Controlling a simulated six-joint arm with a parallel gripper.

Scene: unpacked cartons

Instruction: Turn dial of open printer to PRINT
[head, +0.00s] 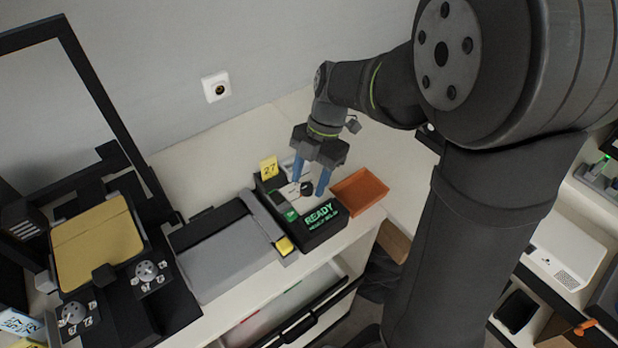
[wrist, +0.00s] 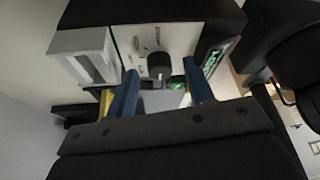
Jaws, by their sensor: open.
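The printer (head: 322,232) is a black box on the counter with a lit green READY display on its front. Its white top panel (wrist: 172,38) carries a dark round dial (wrist: 159,66) with printed labels around it, too small to read fully. The dial also shows in the head view (head: 307,188). My gripper (head: 308,188) is open, with blue fingers pointing down over the panel. In the wrist view my gripper (wrist: 160,92) has one finger on each side of the dial. I cannot tell whether either finger touches it.
A yellow tag marked 27 (head: 268,168) stands behind the printer, and an orange tray (head: 360,191) lies to its right. A grey flat-topped unit (head: 222,262) is on the left. Farther left is an open-lidded machine with a tan plate (head: 98,243) and two knobs.

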